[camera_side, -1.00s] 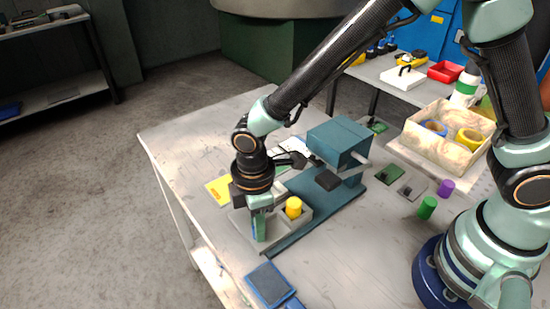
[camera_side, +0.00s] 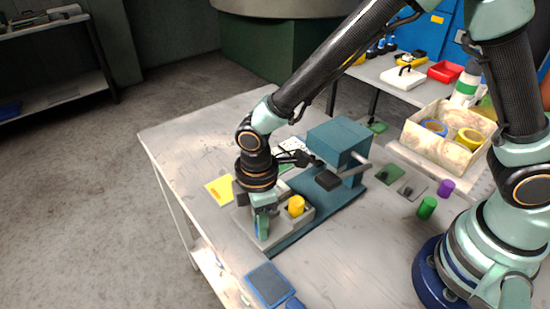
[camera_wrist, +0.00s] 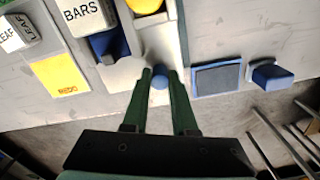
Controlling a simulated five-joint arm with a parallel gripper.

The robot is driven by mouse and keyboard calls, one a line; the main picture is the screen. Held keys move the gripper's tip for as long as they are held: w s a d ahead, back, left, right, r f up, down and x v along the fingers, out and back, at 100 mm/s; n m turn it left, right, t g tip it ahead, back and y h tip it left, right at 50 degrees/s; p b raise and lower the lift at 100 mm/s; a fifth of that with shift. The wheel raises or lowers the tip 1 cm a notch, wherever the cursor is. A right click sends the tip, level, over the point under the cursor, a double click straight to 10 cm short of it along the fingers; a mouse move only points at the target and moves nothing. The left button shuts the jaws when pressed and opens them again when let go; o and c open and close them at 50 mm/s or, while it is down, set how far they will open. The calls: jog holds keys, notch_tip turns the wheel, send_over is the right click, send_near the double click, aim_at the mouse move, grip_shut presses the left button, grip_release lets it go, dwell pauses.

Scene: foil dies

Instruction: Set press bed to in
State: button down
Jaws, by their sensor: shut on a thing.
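The press (camera_side: 338,140) is a teal block on a teal base (camera_side: 335,205), with a dark pad (camera_side: 327,180) at its front. The grey press bed (camera_side: 303,220) lies on the near end of the base, mostly out in front of the press head. A yellow cylinder (camera_side: 297,205) stands in the bed. In the wrist view, a blue round knob (camera_wrist: 159,79) shows at the bed's outer end. My gripper (camera_side: 262,232) is shut on this knob; its fingertips (camera_wrist: 160,74) lie on both sides of it. The side view hides the knob behind the fingers.
A blue pad (camera_side: 269,284) lies near the front edge. A yellow card (camera_side: 219,190) lies left of the bed. Green (camera_side: 427,208) and purple (camera_side: 446,187) cylinders stand at right. A cream box (camera_side: 445,150) holds rolls. The table left of the card is clear.

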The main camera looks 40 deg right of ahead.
jog(key=d, duration=1.1)
jog(key=shift+d, duration=0.4)
jog(key=c, duration=0.7)
grip_release()
jog(key=shift+r, duration=0.1)
notch_tip(320, 180, up, 12)
jog(key=s+d+r+m+t, duration=0.3)
jog(key=d+r+m+t, duration=0.2)
jog(key=d+r+m, duration=0.4)
jog(key=d+m, duration=0.2)
jog(key=m, duration=0.3)
jog(key=shift+d+t, duration=0.2)
jog(key=shift+t, duration=0.1)
